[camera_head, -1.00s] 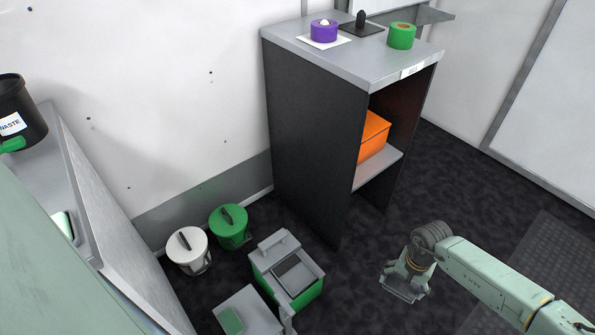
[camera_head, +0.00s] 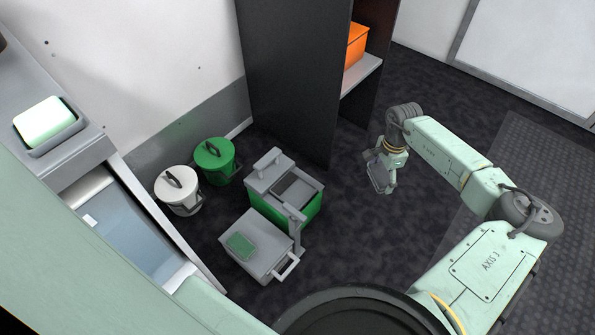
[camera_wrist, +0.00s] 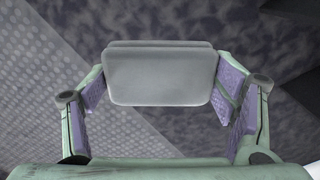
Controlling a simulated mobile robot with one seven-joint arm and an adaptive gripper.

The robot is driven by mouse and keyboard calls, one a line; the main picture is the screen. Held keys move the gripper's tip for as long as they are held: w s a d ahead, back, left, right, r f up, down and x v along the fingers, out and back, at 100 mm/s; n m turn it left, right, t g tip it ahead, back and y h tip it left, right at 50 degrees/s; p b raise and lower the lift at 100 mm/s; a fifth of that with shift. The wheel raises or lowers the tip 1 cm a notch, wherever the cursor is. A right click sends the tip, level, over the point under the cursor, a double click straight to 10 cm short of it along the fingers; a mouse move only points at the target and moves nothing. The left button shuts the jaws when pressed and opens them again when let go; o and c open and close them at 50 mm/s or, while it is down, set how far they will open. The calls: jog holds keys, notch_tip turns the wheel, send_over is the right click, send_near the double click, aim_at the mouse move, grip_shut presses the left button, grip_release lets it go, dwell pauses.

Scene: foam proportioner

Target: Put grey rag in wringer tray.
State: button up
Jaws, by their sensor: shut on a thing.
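The grey rag (camera_wrist: 160,75) is a folded, rounded rectangular pad between my gripper's fingers in the wrist view. My gripper (camera_head: 380,178) is shut on it and hangs above the dark floor in the head view, to the right of the green bucket unit. The rag is hard to make out there. The wringer tray (camera_head: 296,187) seems to be the grey top with a dark recess on the green-sided bucket unit (camera_head: 270,205). The gripper is apart from it.
A grey box with a green pad (camera_head: 258,262) stands in front of the bucket unit. White (camera_head: 178,195) and green (camera_head: 215,163) lidded pails stand by the wall. A dark cabinet (camera_head: 295,80) stands behind. A counter (camera_head: 70,160) with a sponge dish is at left.

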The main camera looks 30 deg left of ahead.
jog(key=w+a+f+m+b, duration=0.4)
jog(key=a+f+m+b, duration=0.1)
jog(key=a+f+b, duration=0.25)
jog(key=m+b, duration=0.6)
jog(key=b, duration=0.2)
send_over(298, 194)
jog(key=f, duration=0.5)
jog(key=shift+w+d, duration=0.1)
jog(key=shift+w, duration=0.1)
jog(key=shift+s+f+b, duration=0.2)
jog(key=shift+f+b, duration=0.7)
jog(key=shift+f, duration=0.8)
jog(key=shift+f, duration=0.2)
jog(key=o, duration=1.3)
